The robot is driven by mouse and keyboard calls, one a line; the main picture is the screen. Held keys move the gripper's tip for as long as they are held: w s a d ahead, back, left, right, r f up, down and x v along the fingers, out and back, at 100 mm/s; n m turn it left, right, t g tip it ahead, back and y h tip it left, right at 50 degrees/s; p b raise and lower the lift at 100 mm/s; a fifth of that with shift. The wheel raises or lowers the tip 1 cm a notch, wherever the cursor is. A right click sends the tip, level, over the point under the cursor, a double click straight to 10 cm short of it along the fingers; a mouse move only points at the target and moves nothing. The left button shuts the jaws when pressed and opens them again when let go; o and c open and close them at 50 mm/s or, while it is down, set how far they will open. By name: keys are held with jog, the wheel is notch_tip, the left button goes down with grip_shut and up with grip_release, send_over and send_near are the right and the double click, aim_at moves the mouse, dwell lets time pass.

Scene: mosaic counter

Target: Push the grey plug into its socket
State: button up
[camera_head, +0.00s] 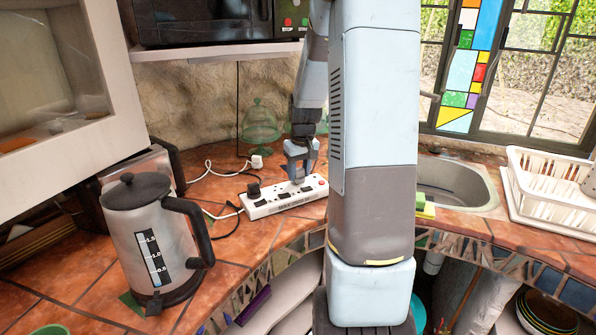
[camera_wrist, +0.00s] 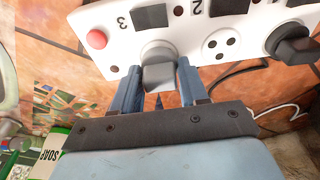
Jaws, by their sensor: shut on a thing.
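The grey plug (camera_wrist: 160,74) is between the two fingers of my gripper (camera_wrist: 158,85) in the wrist view, and the fingers are shut on it. Its rounded head overlaps the near edge of the white power strip (camera_wrist: 120,58), between the red button and a three-hole socket (camera_wrist: 217,44). I cannot tell how deep its pins sit, and the socket behind it is hidden. In the head view my gripper (camera_head: 299,176) points down over the right part of the power strip (camera_head: 262,210), and the plug is not clearly visible there.
A black plug (camera_wrist: 290,44) sits in the strip's other end. A white plug (camera_head: 256,161) with its cord lies behind the strip. A kettle (camera_head: 150,240) stands at left; a sink (camera_head: 455,185) and dish rack (camera_head: 545,190) are at right. A green glass dome (camera_head: 261,125) is behind.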

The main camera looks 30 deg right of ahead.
aim_at(302, 186)
jog(key=shift+f, duration=0.4)
jog(key=o, duration=1.1)
jog(key=shift+c, duration=0.2)
notch_tip(302, 186, up, 14)
jog(key=s, duration=0.2)
jog(key=shift+f, duration=0.2)
jog(key=shift+a, duration=0.1)
jog(key=s+a+r+t, duration=0.2)
jog(key=s+a+r, duration=0.5)
jog(key=s+a, duration=0.45)
jog(key=s+a+t, duration=0.1)
jog(key=s+a, duration=0.6)
jog(key=s, duration=0.5)
jog(key=shift+a+f+t, duration=0.15)
jog(key=shift+f+t, duration=0.1)
jog(key=shift+t, duration=0.15)
